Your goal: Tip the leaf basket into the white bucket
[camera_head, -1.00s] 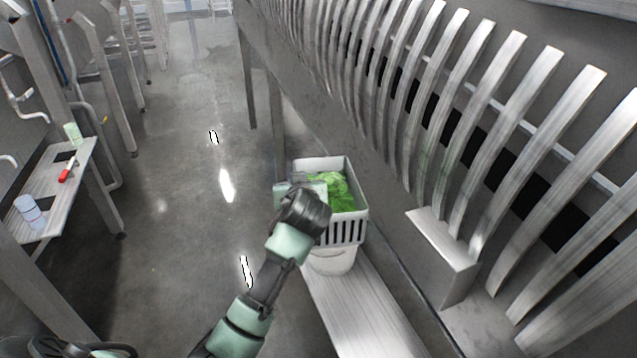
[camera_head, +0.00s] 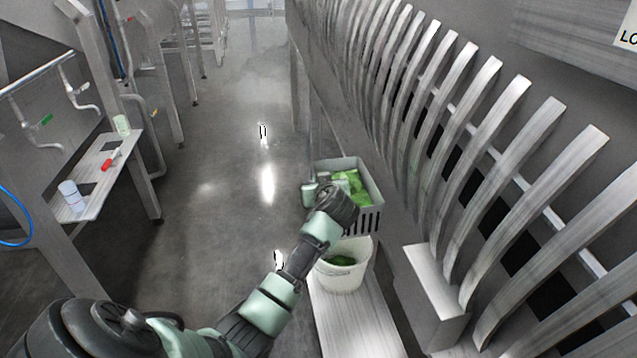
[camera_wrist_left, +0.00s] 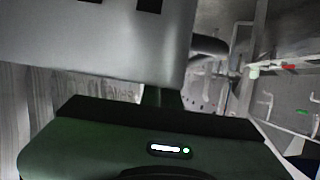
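The leaf basket (camera_head: 368,219) is light grey with slotted sides and has green leaves (camera_head: 352,184) in it. My left gripper (camera_head: 314,191) is at the basket's left side in the head view and appears shut on its wall; the fingertips are partly hidden by the wrist. The basket is held up behind the white bucket (camera_head: 345,278), looking roughly level. The bucket stands upright, and some green leaves (camera_head: 340,260) lie inside it. In the left wrist view a grey basket wall (camera_wrist_left: 100,45) fills the upper left. My right gripper is not in view.
The bucket stands on a narrow metal bench (camera_head: 355,325). A row of curved metal slats (camera_head: 470,150) runs close along the right. A side table (camera_head: 98,180) on the left holds a white cylinder (camera_head: 72,196) and a red-handled tool (camera_head: 111,159). The floor between is clear.

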